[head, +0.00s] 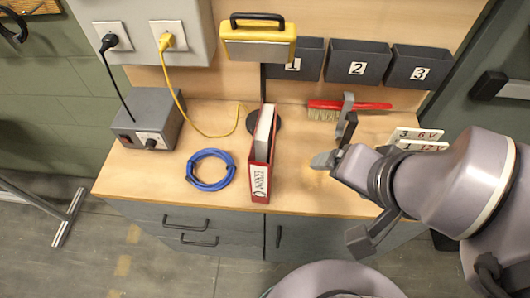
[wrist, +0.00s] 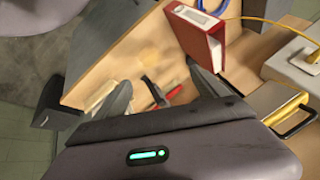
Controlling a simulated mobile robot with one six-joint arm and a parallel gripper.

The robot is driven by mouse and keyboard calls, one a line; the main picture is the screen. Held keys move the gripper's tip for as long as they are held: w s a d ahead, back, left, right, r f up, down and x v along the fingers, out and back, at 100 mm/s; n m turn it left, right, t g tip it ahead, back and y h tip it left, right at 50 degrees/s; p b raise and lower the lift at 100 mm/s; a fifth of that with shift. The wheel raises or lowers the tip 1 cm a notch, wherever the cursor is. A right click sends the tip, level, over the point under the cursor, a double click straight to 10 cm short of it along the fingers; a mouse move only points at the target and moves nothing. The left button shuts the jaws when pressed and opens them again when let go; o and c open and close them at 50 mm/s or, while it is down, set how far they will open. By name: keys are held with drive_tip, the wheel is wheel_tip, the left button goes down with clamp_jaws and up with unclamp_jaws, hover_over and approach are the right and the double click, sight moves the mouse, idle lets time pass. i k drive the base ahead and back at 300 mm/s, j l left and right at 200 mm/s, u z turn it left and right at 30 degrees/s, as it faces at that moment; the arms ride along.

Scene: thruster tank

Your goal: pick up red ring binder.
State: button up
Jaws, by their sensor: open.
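The red ring binder (head: 262,155) stands upright near the middle of the workbench, its labelled narrow side toward the front edge. In the wrist view the binder (wrist: 192,38) shows at the top, beyond the finger on the right. My gripper (head: 333,132) is open and empty, to the right of the binder and apart from it. In the wrist view its two fingers (wrist: 163,85) are spread wide, with bench top and a red-handled brush between them.
A blue cable coil (head: 210,170) lies left of the binder, near a grey power box (head: 148,118) and a yellow cable (head: 205,134). A red brush (head: 350,105) lies behind my gripper. Numbered bins (head: 357,61) and a yellow case (head: 258,47) are at the back. Number plates (head: 415,135) stand at right.

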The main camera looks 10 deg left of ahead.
sight(261, 155)
drive_tip(key=j+z, duration=0.2)
drive_tip(key=j, duration=0.2)
drive_tip(key=k+j+z, duration=0.2)
drive_tip(key=j, duration=0.15)
drive_tip(key=j+z, duration=0.15)
drive_tip(key=j, duration=0.25)
drive_tip(key=k+j+z, duration=0.2)
drive_tip(key=j, duration=0.15)
drive_tip(key=j+z, duration=0.2)
drive_tip(key=j, duration=0.15)
drive_tip(key=k+j+z, duration=0.2)
drive_tip(key=k+j, duration=0.05)
drive_tip(key=j, duration=0.1)
